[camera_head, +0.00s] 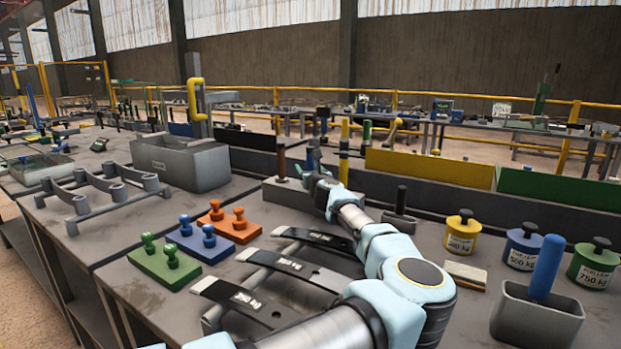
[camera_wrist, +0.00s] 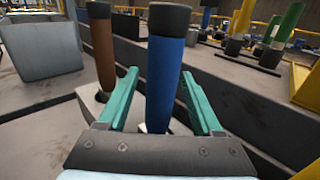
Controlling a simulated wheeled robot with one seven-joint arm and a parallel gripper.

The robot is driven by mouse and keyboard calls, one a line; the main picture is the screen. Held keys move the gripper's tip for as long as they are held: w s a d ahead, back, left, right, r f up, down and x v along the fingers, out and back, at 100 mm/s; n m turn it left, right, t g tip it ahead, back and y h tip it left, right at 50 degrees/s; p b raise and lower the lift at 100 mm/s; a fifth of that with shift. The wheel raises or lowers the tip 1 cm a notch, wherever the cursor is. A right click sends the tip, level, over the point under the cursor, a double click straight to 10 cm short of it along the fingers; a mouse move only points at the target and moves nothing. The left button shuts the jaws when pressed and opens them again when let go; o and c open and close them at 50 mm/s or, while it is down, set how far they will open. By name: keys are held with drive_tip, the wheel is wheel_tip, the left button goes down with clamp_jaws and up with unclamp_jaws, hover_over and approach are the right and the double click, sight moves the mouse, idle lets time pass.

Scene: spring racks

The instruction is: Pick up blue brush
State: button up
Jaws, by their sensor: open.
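An upright blue handle with a dark top, which looks like the blue brush (camera_wrist: 165,85), stands between the teal fingers of my gripper (camera_wrist: 158,78) in the wrist view. The fingers are apart, one on each side of it. A gap shows on the left; I cannot tell whether the right finger touches it. In the head view my gripper (camera_head: 318,176) is at the back of the bench, mostly hidden by my arm, with only a bit of blue showing there.
A brown handle (camera_wrist: 103,50) stands close left of the blue one. A grey box (camera_wrist: 40,45) is further left. Green (camera_wrist: 287,25) and yellow handles stand to the right. In the head view, another blue handle (camera_head: 545,268) stands in a grey holder (camera_head: 536,318) near weights.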

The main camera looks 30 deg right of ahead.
clamp_jaws()
idle(0.5)
